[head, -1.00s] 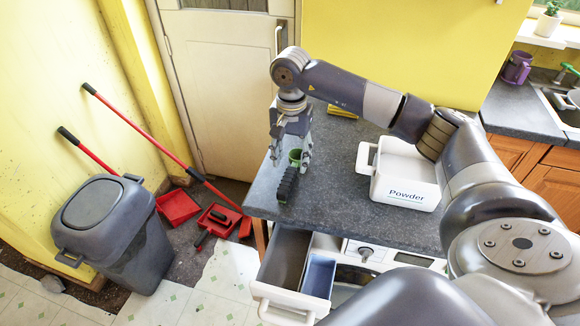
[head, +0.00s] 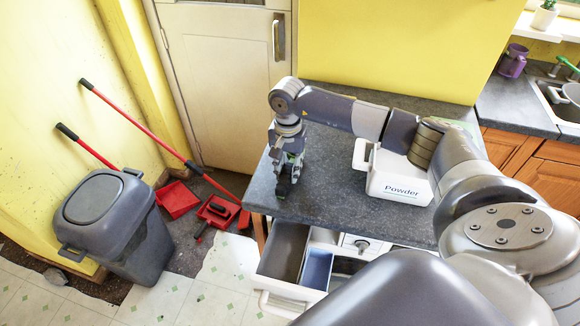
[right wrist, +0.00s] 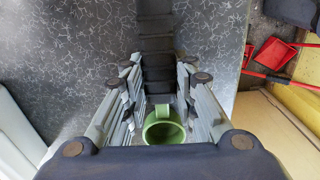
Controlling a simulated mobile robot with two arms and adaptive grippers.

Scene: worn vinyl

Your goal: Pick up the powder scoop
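In the head view my right gripper (head: 286,178) is low over the left front of the grey worktop (head: 330,196) and largely hides the scoop. I cannot tell whether the fingers touch it. My left gripper is not in view.
A dark ridged strip (right wrist: 155,45) runs out beyond the fingers. The white Powder box (head: 398,187) stands to the right. Below the worktop edge a drawer (head: 262,282) is open. A grey bin (head: 105,222) and red tools stand on the floor at left.

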